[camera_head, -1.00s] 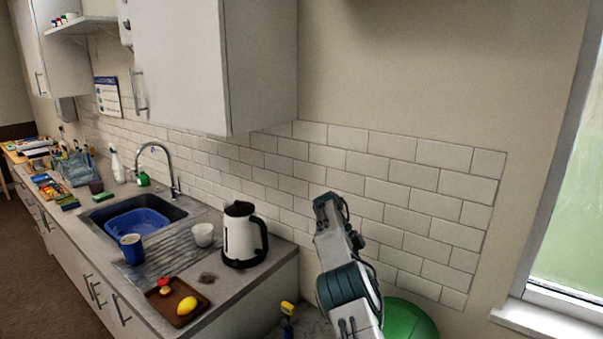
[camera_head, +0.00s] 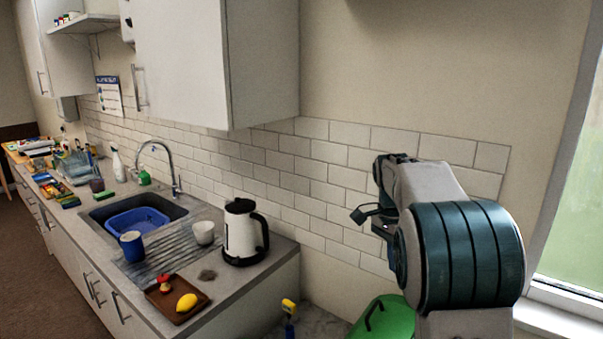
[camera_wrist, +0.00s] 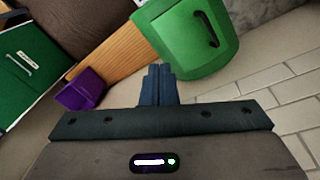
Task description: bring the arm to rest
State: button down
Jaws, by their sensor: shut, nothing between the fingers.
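My gripper (camera_wrist: 158,75) shows in the wrist view, its two dark fingers together with nothing between them. It points toward a green lidded bin and a wooden strip, and touches neither as far as I can tell. In the head view my arm stands raised at the right, in front of the tiled wall; the gripper's fingers cannot be made out there.
A green bin (camera_head: 390,318) with a dark handle stands below my arm; it also shows in the wrist view (camera_wrist: 190,38). A counter holds a kettle (camera_head: 240,232), a brown tray (camera_head: 163,301) with a lemon, and a blue mug (camera_head: 132,246). A purple object (camera_wrist: 80,92) lies left in the wrist view.

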jog(key=s+a+f+n+t+b, duration=0.1)
jog(key=s+n, duration=0.5)
jog(key=s, duration=0.7)
jog(key=s+a+f+n+t+y+b, duration=0.1)
jog(key=s+a+f+n+t, duration=0.3)
jog(key=s, duration=0.9)
jog(key=a+f+n+b, duration=0.1)
jog(key=n, duration=0.2)
jog(key=shift+s, duration=0.4)
jog(key=shift+d, duration=0.1)
